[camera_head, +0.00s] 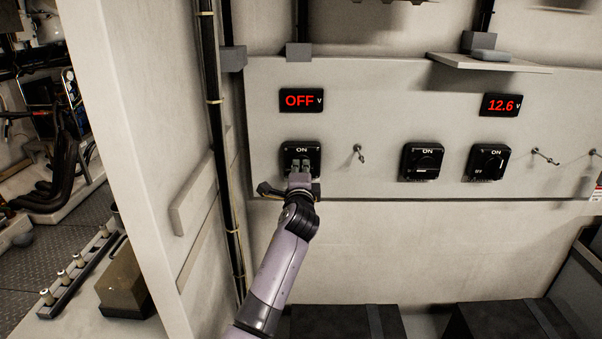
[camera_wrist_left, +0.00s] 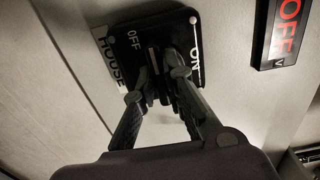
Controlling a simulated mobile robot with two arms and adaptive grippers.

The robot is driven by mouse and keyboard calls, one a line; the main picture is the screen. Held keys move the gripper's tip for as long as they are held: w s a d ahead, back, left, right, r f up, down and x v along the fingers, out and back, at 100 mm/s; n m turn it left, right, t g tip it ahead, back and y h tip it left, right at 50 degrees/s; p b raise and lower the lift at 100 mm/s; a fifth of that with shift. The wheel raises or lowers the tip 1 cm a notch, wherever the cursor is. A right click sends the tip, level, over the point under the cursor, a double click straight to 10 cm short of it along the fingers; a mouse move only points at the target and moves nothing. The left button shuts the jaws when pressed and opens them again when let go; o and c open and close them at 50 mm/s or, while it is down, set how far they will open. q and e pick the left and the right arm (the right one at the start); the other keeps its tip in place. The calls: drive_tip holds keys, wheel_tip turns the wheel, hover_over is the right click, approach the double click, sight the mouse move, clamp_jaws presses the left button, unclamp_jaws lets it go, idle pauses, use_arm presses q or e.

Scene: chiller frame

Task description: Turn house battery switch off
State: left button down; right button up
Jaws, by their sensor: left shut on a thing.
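The house battery switch (camera_head: 301,151) is a black square plate on the pale panel, with ON at its top edge. In the left wrist view the plate (camera_wrist_left: 118,62) shows the labels HOUSE, OFF and ON. My left gripper (camera_head: 300,169) reaches up from below and covers the lower part of the switch. In the left wrist view its two fingers (camera_wrist_left: 157,84) are shut on the switch's knob, which they partly hide; its exact angle is hard to tell. The display (camera_head: 300,100) above the switch reads OFF in red. My right gripper is not in view.
Two more black switches, a middle one (camera_head: 422,162) and a right one (camera_head: 488,162), sit on the same panel. A display (camera_head: 500,105) reads 12.6. A toggle (camera_head: 359,153) sticks out right of my gripper. A black pipe (camera_head: 217,140) runs down at the left.

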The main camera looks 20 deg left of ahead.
use_arm(q)
drive_tip(key=shift+f, duration=0.1)
idle(0.3)
drive_tip(key=c, duration=1.7)
unclamp_jaws()
drive_tip(key=shift+o, duration=0.2)
drive_tip(key=v, duration=1.2)
